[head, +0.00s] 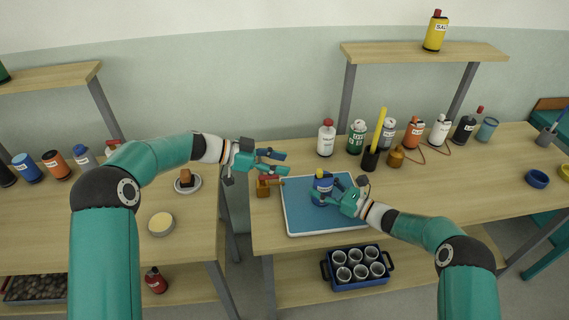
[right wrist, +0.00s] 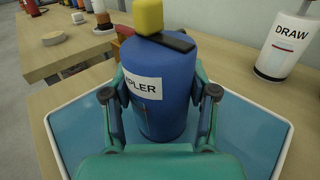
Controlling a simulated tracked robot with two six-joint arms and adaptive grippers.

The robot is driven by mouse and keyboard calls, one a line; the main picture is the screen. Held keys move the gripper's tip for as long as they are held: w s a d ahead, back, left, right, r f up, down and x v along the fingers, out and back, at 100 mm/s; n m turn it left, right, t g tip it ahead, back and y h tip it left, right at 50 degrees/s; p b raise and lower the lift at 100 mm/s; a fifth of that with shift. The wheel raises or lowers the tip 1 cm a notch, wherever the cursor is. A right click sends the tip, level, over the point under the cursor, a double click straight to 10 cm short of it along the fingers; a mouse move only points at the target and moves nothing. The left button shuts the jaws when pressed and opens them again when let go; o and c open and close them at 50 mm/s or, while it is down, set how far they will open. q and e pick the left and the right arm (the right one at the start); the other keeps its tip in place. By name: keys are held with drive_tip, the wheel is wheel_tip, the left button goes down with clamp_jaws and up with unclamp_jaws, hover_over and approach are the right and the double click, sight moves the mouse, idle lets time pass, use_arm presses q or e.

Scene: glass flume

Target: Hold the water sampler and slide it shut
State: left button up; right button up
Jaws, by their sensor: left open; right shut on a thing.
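The water sampler (head: 321,186) is a blue cylinder with a yellow knob on top and a white label. It stands upright over the blue tray (head: 300,223) with the white rim. In the right wrist view the sampler (right wrist: 172,72) fills the middle, its label partly reading "PLER", with a dark flat piece under the yellow knob. My right gripper (head: 334,196) is shut on the sampler's body, with a finger on each side in the right wrist view (right wrist: 158,112). My left gripper (head: 271,163) is open and empty, to the left of the sampler and a little higher in the head view.
A brown and red item (head: 266,186) stands left of the tray, below my left gripper. Several bottles and cans line the table's back, including a white bottle (head: 326,138) and a black holder with a yellow stick (head: 371,158). A blue crate of cups (head: 357,268) sits below.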

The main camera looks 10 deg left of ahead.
drive_tip(key=o, duration=1.3)
drive_tip(key=shift+o, duration=0.2)
